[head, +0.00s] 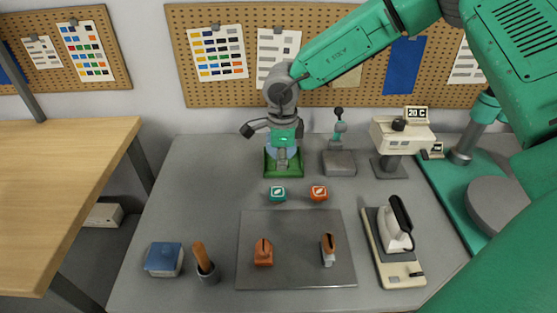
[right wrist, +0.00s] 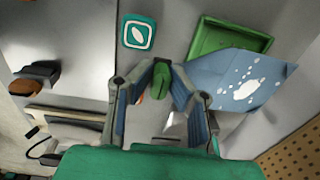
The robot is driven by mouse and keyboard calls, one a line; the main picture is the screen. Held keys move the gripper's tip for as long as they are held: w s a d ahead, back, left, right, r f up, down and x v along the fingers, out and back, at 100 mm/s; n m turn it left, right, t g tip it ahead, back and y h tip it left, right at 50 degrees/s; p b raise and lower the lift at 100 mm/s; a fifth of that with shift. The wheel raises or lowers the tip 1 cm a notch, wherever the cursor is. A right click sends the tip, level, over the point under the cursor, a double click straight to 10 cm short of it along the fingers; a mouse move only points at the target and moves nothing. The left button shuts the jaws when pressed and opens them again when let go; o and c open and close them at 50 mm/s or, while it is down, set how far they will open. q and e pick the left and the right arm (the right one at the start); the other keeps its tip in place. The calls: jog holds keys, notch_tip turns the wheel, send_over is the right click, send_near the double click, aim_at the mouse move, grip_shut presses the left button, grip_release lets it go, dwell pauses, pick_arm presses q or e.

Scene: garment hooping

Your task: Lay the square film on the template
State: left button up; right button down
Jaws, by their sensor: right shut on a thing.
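The square film is a light blue sheet with a white print, seen in the right wrist view (right wrist: 240,82). It overlaps the edge of a shallow green tray (right wrist: 222,45), and its near corner passes behind my right fingertips (right wrist: 163,66). A small green piece (right wrist: 160,82) shows between the fingers; whether it belongs to the film is unclear. In the head view my right gripper (head: 284,158) points down over the green tray (head: 284,174), with some light blue film beside it. A grey plate (head: 296,222) at the front may be the template. My left gripper is not in view.
The table's left-middle is clear.

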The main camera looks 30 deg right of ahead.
jog(key=shift+s+d+f, duration=0.1)
jog(key=shift+d+f, duration=0.9)
jog(key=shift+f, duration=0.05)
jog(key=a+f, duration=0.1)
jog(key=a+f+b, duration=0.1)
jog(key=shift+f, duration=0.4)
jog(key=shift+a+f, duration=0.1)
jog(key=shift+f, duration=0.45)
jog(key=shift+d+f, duration=0.1)
jog(key=shift+d, duration=0.65)
jog(key=shift+d+p, duration=0.25)
jog(key=shift+p, duration=0.05)
jog(key=shift+a, duration=0.65)
jog(key=shift+d, duration=0.45)
jog(key=shift+d+p, duration=0.1)
jog(key=shift+p, duration=0.35)
jog(key=shift+a, duration=0.55)
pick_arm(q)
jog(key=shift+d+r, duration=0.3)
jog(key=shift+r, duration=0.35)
